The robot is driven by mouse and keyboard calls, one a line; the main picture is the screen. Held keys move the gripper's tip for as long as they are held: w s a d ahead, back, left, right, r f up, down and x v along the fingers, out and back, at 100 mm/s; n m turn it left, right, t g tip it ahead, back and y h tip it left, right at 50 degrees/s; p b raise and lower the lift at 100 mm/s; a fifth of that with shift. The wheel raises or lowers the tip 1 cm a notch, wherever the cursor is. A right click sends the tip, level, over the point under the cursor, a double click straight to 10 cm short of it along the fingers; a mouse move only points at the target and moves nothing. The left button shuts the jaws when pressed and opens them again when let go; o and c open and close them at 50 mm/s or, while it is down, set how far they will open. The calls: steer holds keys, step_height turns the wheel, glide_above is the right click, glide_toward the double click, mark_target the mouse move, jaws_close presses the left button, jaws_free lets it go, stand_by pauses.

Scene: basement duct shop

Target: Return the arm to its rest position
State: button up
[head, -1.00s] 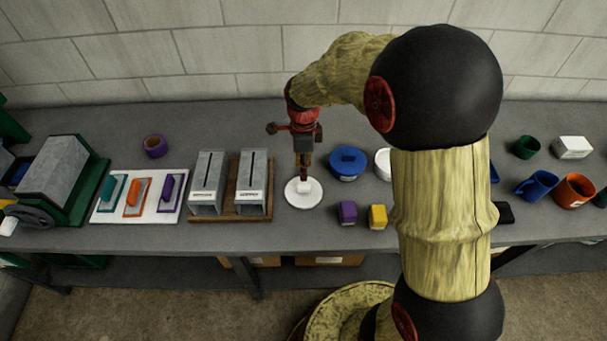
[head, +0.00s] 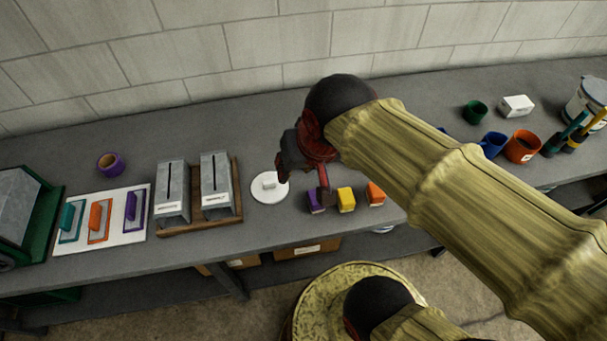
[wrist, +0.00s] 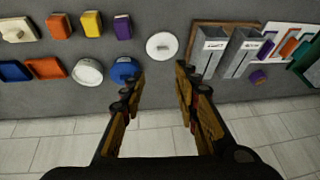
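My gripper (wrist: 161,80) is open in the wrist view, with its two fingers apart and nothing between them. It is raised over the grey bench. In the head view my folded wrist hangs near a white disc (head: 268,198) with a small white block (head: 269,181) on it. The disc also shows in the wrist view (wrist: 162,53), just beyond the fingertips and apart from them. My forearm hides part of the bench to the right.
Two grey slotted boxes (head: 171,190) stand on a wooden base, with a white board (head: 84,238) of trowel-like tools to their left. Purple (head: 316,205), yellow (head: 346,203) and orange (head: 376,196) blocks sit right of the disc. A block wall backs the bench (head: 110,265).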

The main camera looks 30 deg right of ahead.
steer(key=s+n, duration=0.2)
steer(key=s, duration=0.1)
steer(key=shift+r+n+t, duration=0.15)
steer(key=shift+n+t, duration=0.15)
steer(key=shift+n, duration=0.1)
steer(key=shift+w, duration=0.1)
step_height(320, 180, down, 2)
steer(key=shift+b, duration=1)
steer(key=shift+d, duration=0.1)
